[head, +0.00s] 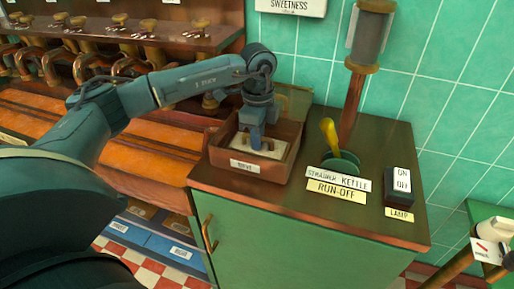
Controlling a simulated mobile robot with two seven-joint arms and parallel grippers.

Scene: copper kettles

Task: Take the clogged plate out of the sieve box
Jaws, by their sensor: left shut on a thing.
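The sieve box (270,172) is a brown open-topped box on the green cabinet, with a white label on its front. A pale plate (275,152) lies flat-looking inside it, and the clogging on it is too small to make out. My left gripper (257,146) reaches down into the box from above, pointing downward. It is shut on the plate, and its fingers cover part of it. I cannot tell whether the plate touches the box floor. My right gripper is not in view.
A dark lamp switch (400,186) sits further right. A post with a cylinder (369,32) rises behind.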

